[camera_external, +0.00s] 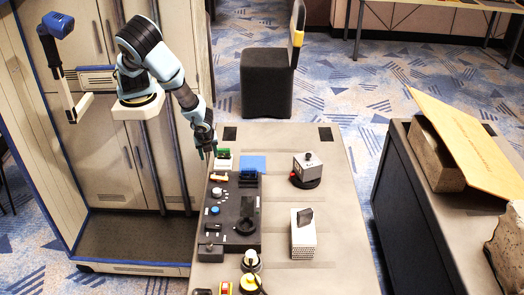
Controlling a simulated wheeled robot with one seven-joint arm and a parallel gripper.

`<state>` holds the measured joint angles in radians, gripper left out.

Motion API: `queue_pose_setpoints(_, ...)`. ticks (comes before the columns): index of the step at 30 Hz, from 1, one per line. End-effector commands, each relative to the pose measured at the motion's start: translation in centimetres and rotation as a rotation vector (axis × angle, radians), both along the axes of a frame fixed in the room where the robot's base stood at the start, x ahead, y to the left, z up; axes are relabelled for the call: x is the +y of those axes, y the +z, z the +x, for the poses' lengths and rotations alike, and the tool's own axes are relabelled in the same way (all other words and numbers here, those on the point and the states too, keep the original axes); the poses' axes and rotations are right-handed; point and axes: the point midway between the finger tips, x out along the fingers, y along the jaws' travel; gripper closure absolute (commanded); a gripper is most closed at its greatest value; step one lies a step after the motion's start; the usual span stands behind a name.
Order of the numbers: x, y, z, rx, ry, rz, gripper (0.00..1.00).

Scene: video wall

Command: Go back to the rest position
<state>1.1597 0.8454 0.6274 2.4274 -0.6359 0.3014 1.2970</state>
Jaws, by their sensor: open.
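My gripper (208,152) hangs at the end of my pale blue and black arm, pointing down over the far left edge of the grey table (345,240). It is open, and I see nothing between its fingers. It is close to a small white and green device (222,158), but I cannot tell whether they touch. My arm is bent, with its elbow high and its forearm sloping down to the right.
A black control panel (247,212) with knobs lies along the table's left side. A grey box with a lever (306,168) and a white perforated box (302,243) stand to its right. A dark stool (266,85) stands behind the table; a side counter (425,215) is at right.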

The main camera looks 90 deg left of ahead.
Motion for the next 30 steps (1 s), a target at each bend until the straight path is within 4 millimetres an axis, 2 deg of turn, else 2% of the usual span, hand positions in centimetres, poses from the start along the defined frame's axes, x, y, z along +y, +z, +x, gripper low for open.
queue_pose_setpoints(5, -0.2, 3.1, -0.1, -0.011, 0.315, -0.152, 0.51)
queue_pose_setpoints(11, 0.6, 7.8, 1.0, -0.072, 0.625, -0.278, 0.51)
queue_pose_setpoints(18, 3.8, 14.0, 2.6, -0.218, 0.957, -0.377, 0.51)
queue_pose_setpoints(21, 5.3, 16.0, 3.0, -0.283, 1.058, -0.396, 0.51)
queue_pose_setpoints(25, 6.6, 17.6, 3.1, -0.341, 1.144, -0.406, 0.51)
queue_pose_setpoints(30, 7.1, 18.2, 3.1, -0.364, 1.175, -0.408, 0.51)
